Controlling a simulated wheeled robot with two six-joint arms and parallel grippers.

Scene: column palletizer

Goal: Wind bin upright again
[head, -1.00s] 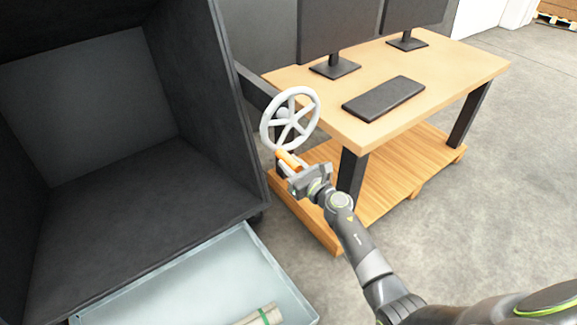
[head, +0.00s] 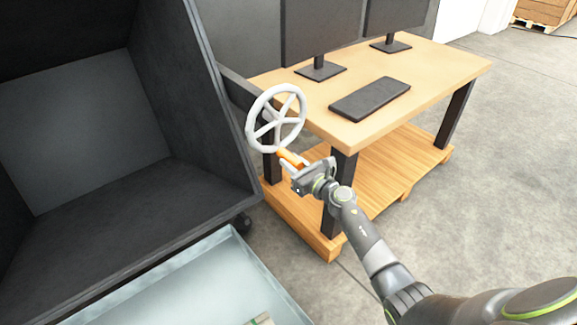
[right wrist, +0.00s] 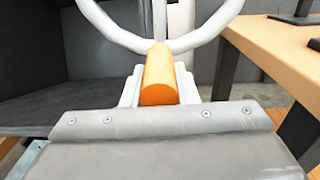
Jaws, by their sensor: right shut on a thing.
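The dark bin (head: 205,110) is at the left in the head view, its open side facing me and its interior empty. A white spoked handwheel (head: 276,118) is mounted beside the bin's right side. An orange handle (head: 290,158) sticks out from the lower part of its rim. My right gripper (head: 299,168) is shut on the orange handle. In the right wrist view the orange handle (right wrist: 159,78) lies between the white fingers, with the wheel rim (right wrist: 205,35) just beyond. My left gripper is not in view.
A pale metal tray (head: 240,255) lies below the bin's front edge, with something partly cut off at the bottom. A wooden desk (head: 420,75) with monitors and a black keyboard (head: 370,98) stands close right of the wheel. Open floor (head: 500,180) lies to the right.

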